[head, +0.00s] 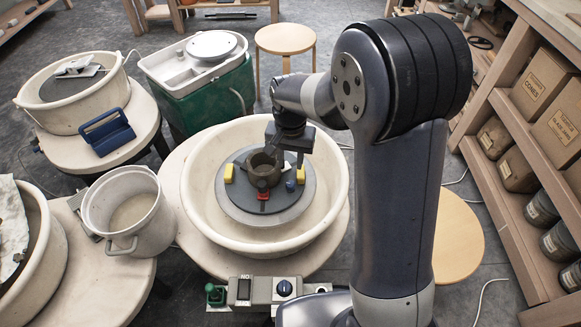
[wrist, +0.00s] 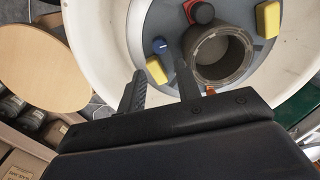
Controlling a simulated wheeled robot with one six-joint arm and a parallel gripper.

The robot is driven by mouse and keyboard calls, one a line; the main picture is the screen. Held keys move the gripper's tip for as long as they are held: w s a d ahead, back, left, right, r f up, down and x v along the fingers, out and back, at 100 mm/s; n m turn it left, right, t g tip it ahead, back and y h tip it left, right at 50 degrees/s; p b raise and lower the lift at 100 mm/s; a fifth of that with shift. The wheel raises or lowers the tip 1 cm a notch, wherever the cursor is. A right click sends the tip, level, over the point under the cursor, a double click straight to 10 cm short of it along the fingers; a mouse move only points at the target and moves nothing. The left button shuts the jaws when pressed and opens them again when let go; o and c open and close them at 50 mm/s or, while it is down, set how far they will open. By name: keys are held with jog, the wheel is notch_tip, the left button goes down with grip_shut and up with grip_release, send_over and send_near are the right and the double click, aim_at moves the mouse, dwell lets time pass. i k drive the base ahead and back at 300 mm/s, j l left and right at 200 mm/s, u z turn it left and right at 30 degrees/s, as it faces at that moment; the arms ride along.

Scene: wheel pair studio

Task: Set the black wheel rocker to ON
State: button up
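A control box (head: 262,290) stands at the front edge of the middle wheel's table. On it is a dark rocker (head: 243,288) beside a label that reads upside down; I cannot tell which way the rocker is tipped. The middle wheel (head: 232,200) has a dark wheel head inside a cream splash pan. The rocker is outside the wrist view.
Yellow blocks (head: 229,173), a red piece (head: 263,194) and a blue knob (head: 290,186) surround the cylinder. A white bucket (head: 130,215) stands left of the wheel, a green-sided unit (head: 205,95) behind. A wooden stool (head: 456,240) and shelves (head: 510,125) are at right.

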aim_at(245, 284)
jog(key=u, duration=1.7)
jog(key=k, duration=0.25)
jog(key=l+u, duration=0.05)
jog(key=l, duration=0.05)
